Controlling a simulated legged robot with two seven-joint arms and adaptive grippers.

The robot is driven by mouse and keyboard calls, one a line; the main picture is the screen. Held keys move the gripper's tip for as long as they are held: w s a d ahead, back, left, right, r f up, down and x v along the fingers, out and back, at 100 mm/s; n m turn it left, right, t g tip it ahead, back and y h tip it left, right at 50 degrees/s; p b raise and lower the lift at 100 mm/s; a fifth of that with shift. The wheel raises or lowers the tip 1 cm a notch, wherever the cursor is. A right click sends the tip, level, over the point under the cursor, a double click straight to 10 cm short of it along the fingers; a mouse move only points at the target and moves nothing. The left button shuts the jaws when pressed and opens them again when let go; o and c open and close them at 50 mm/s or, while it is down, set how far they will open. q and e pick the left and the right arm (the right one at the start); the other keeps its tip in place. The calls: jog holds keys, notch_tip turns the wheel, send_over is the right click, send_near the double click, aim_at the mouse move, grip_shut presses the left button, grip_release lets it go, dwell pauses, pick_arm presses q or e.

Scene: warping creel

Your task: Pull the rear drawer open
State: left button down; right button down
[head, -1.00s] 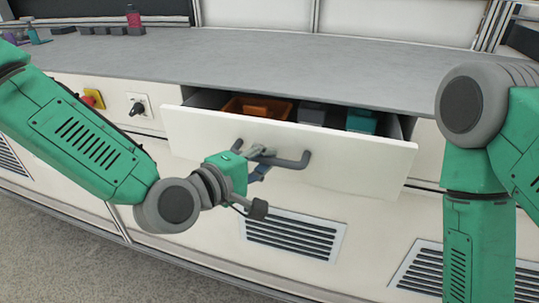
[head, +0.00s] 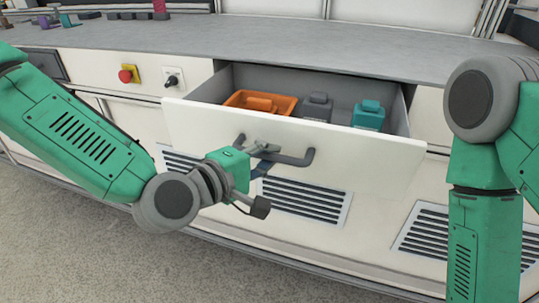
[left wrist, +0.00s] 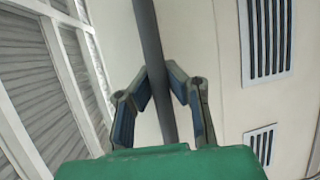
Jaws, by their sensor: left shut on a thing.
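The drawer (head: 360,155) with a white front stands well open under the grey worktop. Its dark bar handle (head: 298,157) runs across the upper front. My left gripper (head: 262,158) is shut on the handle. In the left wrist view, the handle (left wrist: 150,45) passes between the two fingers of my left gripper (left wrist: 158,85). Inside the drawer are an orange tray (head: 258,103), a grey item (head: 315,106) and a teal item (head: 368,114). My right arm shows at the right, but its gripper is out of the picture.
A red emergency button (head: 126,74) on a yellow plate and a black rotary switch (head: 172,79) sit left of the drawer. Vent grilles (head: 303,200) are in the lower panels. Small items stand on the worktop (head: 300,44) at the back left. Floor in front is clear.

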pick_arm(q)
jog(key=shift+f, duration=0.15)
jog(key=c, duration=1.5)
grip_release()
jog(key=shift+c, duration=0.2)
jog(key=shift+a, duration=0.1)
jog(key=shift+a, duration=0.1)
jog(key=shift+s+a, duration=0.2)
jog(key=shift+s, duration=0.1)
jog(key=v, duration=0.6)
jog(key=shift+s+a, duration=0.15)
jog(key=shift+a, duration=0.15)
jog(key=shift+d, duration=0.1)
